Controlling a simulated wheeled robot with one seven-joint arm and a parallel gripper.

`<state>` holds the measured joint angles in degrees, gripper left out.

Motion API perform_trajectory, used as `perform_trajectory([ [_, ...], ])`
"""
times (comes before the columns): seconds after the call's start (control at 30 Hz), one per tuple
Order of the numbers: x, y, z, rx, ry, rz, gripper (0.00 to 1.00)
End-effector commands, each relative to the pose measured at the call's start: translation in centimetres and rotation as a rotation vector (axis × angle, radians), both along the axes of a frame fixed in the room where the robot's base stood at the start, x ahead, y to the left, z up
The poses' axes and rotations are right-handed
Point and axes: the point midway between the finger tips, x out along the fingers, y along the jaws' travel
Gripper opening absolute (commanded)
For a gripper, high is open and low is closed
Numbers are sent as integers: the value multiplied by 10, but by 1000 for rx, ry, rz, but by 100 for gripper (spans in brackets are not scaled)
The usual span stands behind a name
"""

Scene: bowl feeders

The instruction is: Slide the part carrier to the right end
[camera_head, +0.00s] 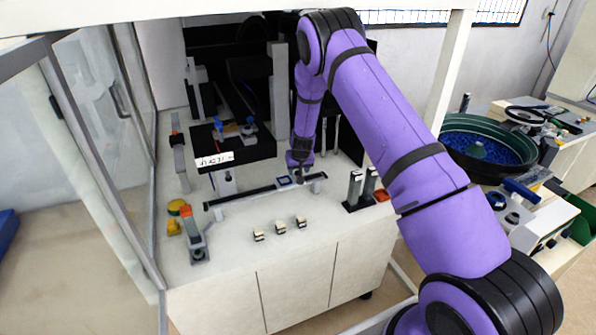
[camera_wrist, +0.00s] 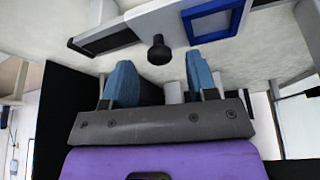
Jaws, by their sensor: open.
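The part carrier (camera_head: 284,181) is a small light plate with a blue square frame, on a slim rail (camera_head: 235,196) with a dark slot. It sits right of the rail's middle, short of the right end. In the wrist view the part carrier (camera_wrist: 222,37) shows its blue frame and a black round knob (camera_wrist: 158,52). My gripper (camera_head: 300,178) is low over the rail, just right of the blue frame. Its two blue fingertips (camera_wrist: 160,75) are apart and empty. The knob appears in line with the gap between them; I cannot tell whether it is inside the gap.
Three small buttons (camera_head: 280,226) sit on the white cabinet top in front of the rail. A grey post with an orange top (camera_head: 192,228) stands at front left. Dark upright posts (camera_head: 355,188) stand right of the rail. A black labelled platform (camera_head: 233,150) is behind it.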

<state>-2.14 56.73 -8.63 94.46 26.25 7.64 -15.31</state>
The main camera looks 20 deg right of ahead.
Motion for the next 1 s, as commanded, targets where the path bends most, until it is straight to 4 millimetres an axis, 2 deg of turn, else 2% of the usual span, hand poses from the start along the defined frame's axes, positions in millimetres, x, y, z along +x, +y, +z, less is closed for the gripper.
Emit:
perform_trajectory([
  [0.17,4,-1,-10,0,-1,0,53],
  [0.47,5,-1,-11,0,-1,0,53],
  [0.6,5,-1,-11,0,-1,0,20],
  [0.7,5,-1,-11,0,-1,0,0],
  [0.87,4,-3,-11,0,-1,-1,0],
  [1.0,4,-21,-11,0,0,-3,0],
])
